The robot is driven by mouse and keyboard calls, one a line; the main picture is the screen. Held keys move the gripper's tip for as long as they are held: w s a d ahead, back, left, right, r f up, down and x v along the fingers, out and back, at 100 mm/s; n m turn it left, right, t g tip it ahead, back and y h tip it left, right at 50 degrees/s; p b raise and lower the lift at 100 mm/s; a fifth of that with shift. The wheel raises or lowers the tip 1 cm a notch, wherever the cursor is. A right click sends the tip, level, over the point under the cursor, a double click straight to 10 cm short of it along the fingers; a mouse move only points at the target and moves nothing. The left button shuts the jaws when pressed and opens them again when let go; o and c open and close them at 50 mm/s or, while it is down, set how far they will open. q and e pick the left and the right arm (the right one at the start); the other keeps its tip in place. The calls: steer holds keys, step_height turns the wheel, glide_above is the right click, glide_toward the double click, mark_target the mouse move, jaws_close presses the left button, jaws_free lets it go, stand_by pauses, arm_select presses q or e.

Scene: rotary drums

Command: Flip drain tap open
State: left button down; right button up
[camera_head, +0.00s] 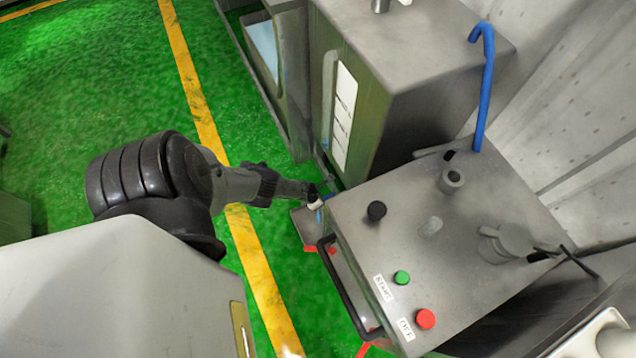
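The steel drum machine (470,240) stands at the right, with a dark handle bar along its front edge. My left arm comes in from the left, and its gripper (311,194) is at the machine's far front corner. A small pale piece (315,204) and a bit of blue show right at the fingertips. I cannot tell whether the gripper touches them or whether its fingers are open. Small red parts (310,249) show low at the machine's front, below the gripper. I cannot tell which part is the drain tap. My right gripper is out of view.
The machine's top carries a green button (402,277), a red button (425,319) and a black knob (376,210). A taller steel cabinet (400,90) stands behind, close to the gripper. A blue pipe (485,90) rises at the back. The green floor (100,70) at the left is clear.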

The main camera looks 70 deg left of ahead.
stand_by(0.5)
arm_select(q)
steer(key=c, duration=1)
jaws_free()
steer(key=shift+o, duration=0.2)
steer(key=shift+r, duration=0.1)
steer(key=p+v, duration=1.3)
steer(key=p, duration=0.1)
steer(key=shift+s+d+r, duration=0.15)
steer(key=shift+r, duration=0.15)
